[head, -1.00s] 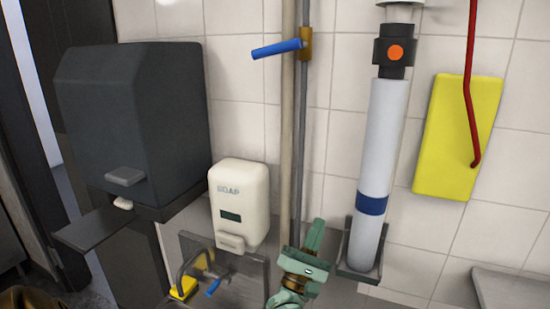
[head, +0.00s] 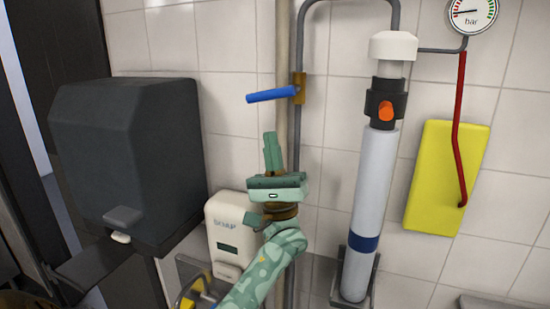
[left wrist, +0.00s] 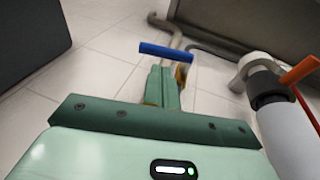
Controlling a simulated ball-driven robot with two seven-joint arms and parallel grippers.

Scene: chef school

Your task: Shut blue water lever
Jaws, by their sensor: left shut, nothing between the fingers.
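The blue water lever (head: 271,95) sticks out to the left from a brass valve (head: 299,88) on a vertical grey pipe. It lies nearly level, across the pipe line. My left gripper (head: 270,138) is shut and empty, pointing up just below the lever, with a gap between them in the head view. In the left wrist view the lever (left wrist: 166,52) lies crosswise beyond the shut fingertips (left wrist: 163,70). I cannot tell there whether they touch. My right gripper is not in view.
A white filter cylinder (head: 366,205) with an orange knob stands to the right. A yellow panel (head: 445,165) with a red tube hangs farther right. A dark dispenser (head: 125,165) is at the left, and a soap dispenser (head: 226,258) sits behind my arm.

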